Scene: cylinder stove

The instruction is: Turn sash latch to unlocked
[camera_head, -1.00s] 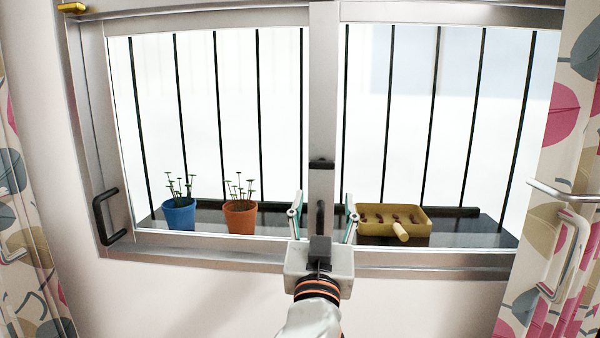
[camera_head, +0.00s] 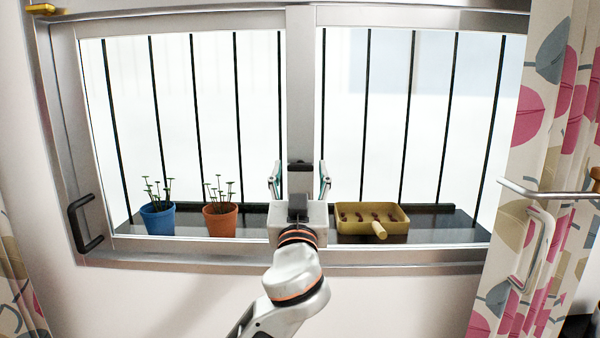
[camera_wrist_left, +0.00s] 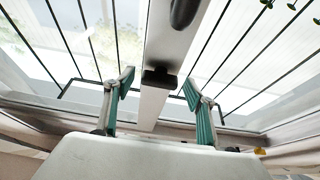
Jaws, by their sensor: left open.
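A small dark block (camera_head: 299,166) sits on the grey central stile (camera_head: 300,80) of the window. It also shows in the left wrist view (camera_wrist_left: 159,78), with a rounded dark handle (camera_wrist_left: 184,12) on the same stile, cut by the top edge. I cannot tell which of these is the latch's turning part, or its lock state. My left gripper (camera_head: 300,178) is open, its green-padded fingers on either side of the stile. The block appears between the fingertips in both views. I see no clear contact. My right gripper is not in view.
Behind the panes are vertical bars, a blue pot (camera_head: 158,220), an orange pot (camera_head: 220,222) and a yellow tray (camera_head: 350,227). A black pull handle (camera_head: 82,224) is on the left frame. Patterned curtains (camera_head: 540,110) hang at the sides, with a metal bar (camera_head: 550,193) at right.

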